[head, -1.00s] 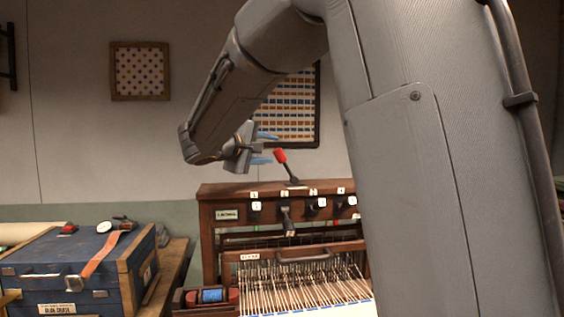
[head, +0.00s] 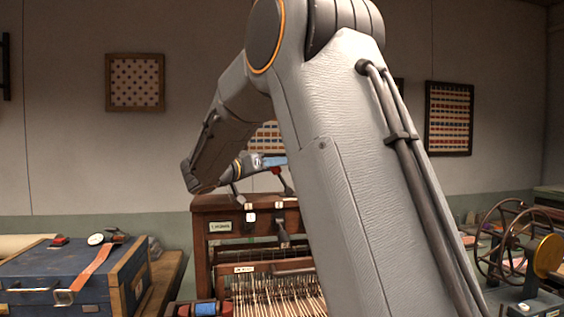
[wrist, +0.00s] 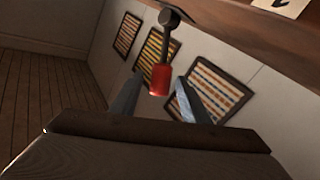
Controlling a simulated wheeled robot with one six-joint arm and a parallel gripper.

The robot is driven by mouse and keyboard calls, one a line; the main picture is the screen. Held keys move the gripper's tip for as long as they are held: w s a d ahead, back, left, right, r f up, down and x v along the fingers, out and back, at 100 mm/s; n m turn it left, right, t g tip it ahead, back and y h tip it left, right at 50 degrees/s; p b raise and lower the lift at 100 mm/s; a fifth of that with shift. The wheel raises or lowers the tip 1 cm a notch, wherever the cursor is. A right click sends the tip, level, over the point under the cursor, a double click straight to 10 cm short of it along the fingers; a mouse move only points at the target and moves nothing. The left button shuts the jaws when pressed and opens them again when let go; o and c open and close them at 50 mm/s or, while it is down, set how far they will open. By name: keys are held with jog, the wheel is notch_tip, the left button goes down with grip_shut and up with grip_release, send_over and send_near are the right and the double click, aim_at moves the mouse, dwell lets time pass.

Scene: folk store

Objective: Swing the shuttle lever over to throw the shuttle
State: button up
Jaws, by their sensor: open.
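The shuttle lever (head: 276,171), a dark stalk with a red grip, stands tilted left on top of the wooden loom (head: 206,203) in the head view. My gripper (head: 268,162) is beside the red grip there, partly hidden behind my arm. In the wrist view the lever's red grip (wrist: 160,80) shows between the two spread fingers of my gripper (wrist: 160,84), with a gap on each side. The gripper is open. The picture does not settle how deep the grip sits between the fingers.
A dark lever (head: 282,234) and numbered tags are on the loom's front. A blue crate (head: 55,278) with an orange strap stands at left. A spoked wheel (head: 503,240) stands at right. My arm hides the loom's right side.

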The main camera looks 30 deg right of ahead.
jog(key=shift+p+x, duration=0.75)
jog(key=shift+x, duration=1.45)
jog(key=shift+c, duration=0.3)
grip_shut()
